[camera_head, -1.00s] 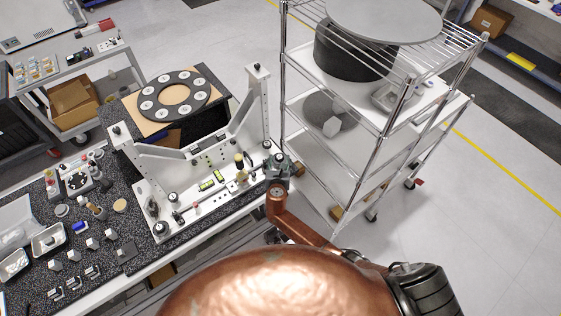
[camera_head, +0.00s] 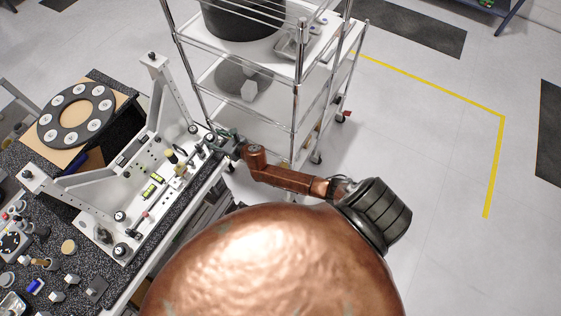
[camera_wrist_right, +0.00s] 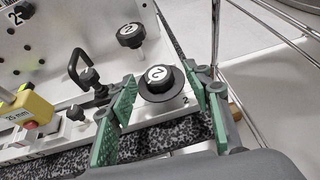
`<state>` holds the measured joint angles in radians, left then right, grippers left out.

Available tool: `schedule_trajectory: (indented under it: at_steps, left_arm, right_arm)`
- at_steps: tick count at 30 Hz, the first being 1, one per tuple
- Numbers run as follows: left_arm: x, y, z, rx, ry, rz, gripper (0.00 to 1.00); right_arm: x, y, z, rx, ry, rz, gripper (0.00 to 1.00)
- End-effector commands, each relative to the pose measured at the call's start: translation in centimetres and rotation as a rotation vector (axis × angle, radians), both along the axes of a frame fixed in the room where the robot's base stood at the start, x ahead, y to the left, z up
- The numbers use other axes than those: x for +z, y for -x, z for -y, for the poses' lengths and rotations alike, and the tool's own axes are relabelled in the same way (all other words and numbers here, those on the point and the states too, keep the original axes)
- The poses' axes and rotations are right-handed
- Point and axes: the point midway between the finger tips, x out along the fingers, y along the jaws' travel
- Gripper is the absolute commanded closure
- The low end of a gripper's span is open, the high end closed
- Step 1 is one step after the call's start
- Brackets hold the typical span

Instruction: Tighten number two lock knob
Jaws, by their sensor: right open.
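The mirror fixture (camera_head: 130,205) is a white plate with upright brackets at the bench edge. In the right wrist view, a black lock knob marked 2 (camera_wrist_right: 160,78) sits on the plate corner beside a printed 2. My right gripper (camera_wrist_right: 166,100) is open, with its green finger pads on either side of this knob and gaps showing. A second black knob marked 2 (camera_wrist_right: 130,36) stands just beyond it. In the head view, my right gripper (camera_head: 222,144) is at the fixture's right corner, where it partly hides the knob. My left gripper is not in view.
A black hooked clamp (camera_wrist_right: 88,76) stands left of the knob, near a yellow block (camera_wrist_right: 30,107). A wire shelf cart (camera_head: 270,100) stands close behind the fixture corner. A dark ring with white discs (camera_head: 76,115) rests on the bench. Open floor lies right.

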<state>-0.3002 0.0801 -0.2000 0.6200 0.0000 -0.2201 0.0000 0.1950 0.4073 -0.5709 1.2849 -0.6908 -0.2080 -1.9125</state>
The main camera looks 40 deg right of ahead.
Motion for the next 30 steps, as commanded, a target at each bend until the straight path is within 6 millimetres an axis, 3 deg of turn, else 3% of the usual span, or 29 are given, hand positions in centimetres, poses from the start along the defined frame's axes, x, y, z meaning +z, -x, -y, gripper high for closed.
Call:
schedule_trajectory:
  at_steps: [1, 10, 18, 30]
  left_arm:
    - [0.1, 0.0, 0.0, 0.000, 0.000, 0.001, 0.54]
    - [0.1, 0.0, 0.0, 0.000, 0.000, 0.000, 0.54]
    - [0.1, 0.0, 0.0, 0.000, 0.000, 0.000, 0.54]
    - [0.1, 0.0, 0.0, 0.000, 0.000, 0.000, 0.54]
  right_arm:
    - [0.2, 1.3, 0.0, 0.004, 0.000, -0.003, 0.54]
    - [2.3, 6.5, 1.3, 0.001, -0.002, -0.005, 0.54]
    - [3.5, 9.5, 4.4, -0.399, -0.489, -0.125, 0.54]
    - [3.3, 15.5, 9.0, -0.891, -1.044, -0.247, 0.54]
